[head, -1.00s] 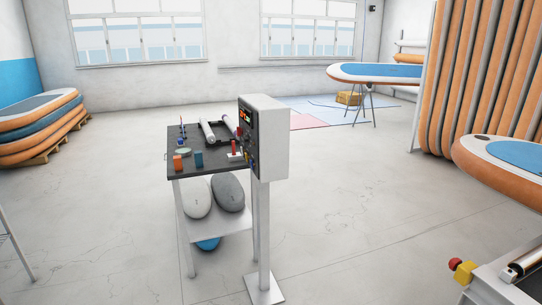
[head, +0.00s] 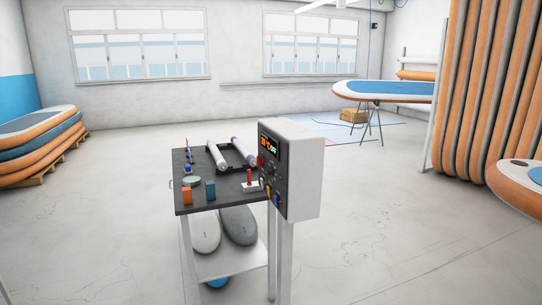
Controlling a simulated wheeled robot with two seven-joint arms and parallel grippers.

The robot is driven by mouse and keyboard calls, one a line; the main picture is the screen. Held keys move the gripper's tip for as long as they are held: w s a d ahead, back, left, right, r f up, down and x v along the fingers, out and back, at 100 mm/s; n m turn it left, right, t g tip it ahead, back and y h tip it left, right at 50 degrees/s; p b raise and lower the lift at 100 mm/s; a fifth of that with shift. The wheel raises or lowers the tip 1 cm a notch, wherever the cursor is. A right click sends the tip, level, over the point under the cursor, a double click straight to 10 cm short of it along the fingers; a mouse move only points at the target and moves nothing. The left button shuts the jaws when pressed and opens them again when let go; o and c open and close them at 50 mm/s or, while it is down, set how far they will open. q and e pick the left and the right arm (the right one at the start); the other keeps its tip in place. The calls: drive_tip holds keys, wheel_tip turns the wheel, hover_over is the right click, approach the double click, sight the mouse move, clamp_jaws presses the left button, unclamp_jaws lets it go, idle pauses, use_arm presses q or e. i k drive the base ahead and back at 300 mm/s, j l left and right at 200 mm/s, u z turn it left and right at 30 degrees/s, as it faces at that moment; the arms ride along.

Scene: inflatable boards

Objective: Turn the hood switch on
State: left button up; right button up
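A white control box (head: 301,171) stands on a post at the right end of a small dark-topped table. Its dark front panel (head: 271,163) faces left and carries a lit display (head: 269,146), a red button and several small knobs or switches. The panel is seen at a steep angle, so I cannot tell which control is the hood switch or how it is set. Neither of my grippers is in view.
The table (head: 222,196) holds rolls, an orange block (head: 187,196), a teal block (head: 210,189) and small tools. Boards are stacked at the left (head: 40,145) and stand upright at the right (head: 490,85). Another board (head: 390,91) lies on trestles. Floor around the table is mostly clear.

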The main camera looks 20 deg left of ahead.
sight(260, 160)
drive_tip(key=i+j, duration=0.2)
drive_tip(key=j, duration=0.2)
drive_tip(key=i+j+z, duration=0.1)
drive_tip(key=j, duration=0.25)
drive_tip(key=i+j, duration=0.2)
drive_tip(key=j, duration=0.2)
drive_tip(key=i+j+z, duration=0.15)
drive_tip(key=j, duration=0.25)
drive_tip(key=i+j, duration=0.15)
drive_tip(key=j, duration=0.25)
drive_tip(key=i+j+z, duration=0.1)
drive_tip(key=j, duration=0.3)
drive_tip(key=i+j, duration=0.2)
drive_tip(key=j, duration=0.25)
drive_tip(key=i+j, duration=0.1)
drive_tip(key=j, duration=0.3)
drive_tip(key=i+j, duration=0.15)
drive_tip(key=j, duration=0.25)
drive_tip(key=i+j, duration=0.1)
drive_tip(key=j, duration=0.25)
drive_tip(key=i+j, duration=0.15)
drive_tip(key=j, duration=0.25)
drive_tip(key=z, duration=0.05)
